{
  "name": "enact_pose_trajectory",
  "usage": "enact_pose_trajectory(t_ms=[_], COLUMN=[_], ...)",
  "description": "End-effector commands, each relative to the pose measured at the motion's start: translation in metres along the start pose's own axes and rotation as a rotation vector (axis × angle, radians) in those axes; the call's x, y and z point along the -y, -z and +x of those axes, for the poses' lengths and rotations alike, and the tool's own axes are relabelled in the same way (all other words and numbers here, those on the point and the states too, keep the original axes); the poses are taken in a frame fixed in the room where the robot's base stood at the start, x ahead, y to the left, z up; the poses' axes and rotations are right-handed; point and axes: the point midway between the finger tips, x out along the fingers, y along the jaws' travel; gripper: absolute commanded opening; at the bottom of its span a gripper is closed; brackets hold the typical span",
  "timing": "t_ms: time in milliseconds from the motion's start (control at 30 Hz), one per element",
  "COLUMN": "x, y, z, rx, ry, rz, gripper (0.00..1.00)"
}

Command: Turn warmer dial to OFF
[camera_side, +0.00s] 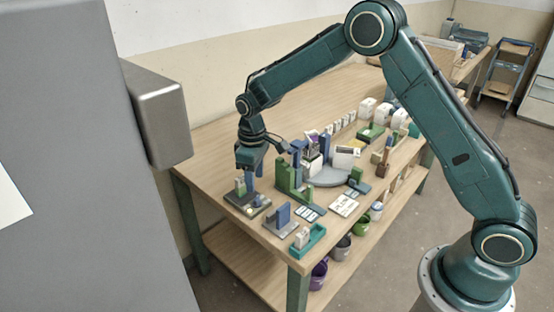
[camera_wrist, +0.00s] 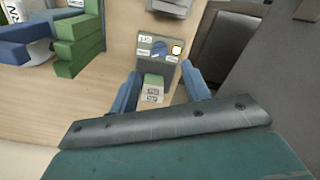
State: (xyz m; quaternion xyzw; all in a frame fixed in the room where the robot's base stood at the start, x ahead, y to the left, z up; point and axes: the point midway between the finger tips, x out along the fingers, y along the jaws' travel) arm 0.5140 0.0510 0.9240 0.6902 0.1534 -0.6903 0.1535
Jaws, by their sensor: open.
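The warmer is a dark grey slab (camera_side: 247,203) at the left end of the table, below my gripper. The labels are too small to read surely, so I cannot tell the dial's setting. A green-topped block with a white label (camera_wrist: 152,92) stands on the warmer. My gripper (camera_wrist: 162,74) points down over the warmer, its blue fingers apart, with nothing visibly clamped. It also shows in the side view (camera_side: 251,180).
Green stepped blocks (camera_side: 288,178) stand right of the warmer. A grey base with a blue upright (camera_side: 282,214) and a teal tray (camera_side: 308,240) lie nearer the front edge. Buckets (camera_side: 361,226) stand on the shelf below. Bare tabletop (camera_side: 215,145) lies behind my gripper.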

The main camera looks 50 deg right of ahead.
Motion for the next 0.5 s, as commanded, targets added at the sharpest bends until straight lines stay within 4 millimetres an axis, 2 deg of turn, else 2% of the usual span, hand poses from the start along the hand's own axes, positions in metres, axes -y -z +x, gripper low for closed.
enact_pose_trajectory(t_ms=[200,500], x=[0.000,0.000], y=[-0.001,-0.001], z=[0.035,0.062], rx=[0.004,0.001], ry=[0.001,0.000], rz=[0.000,0.000], gripper=[0.47,0.47])
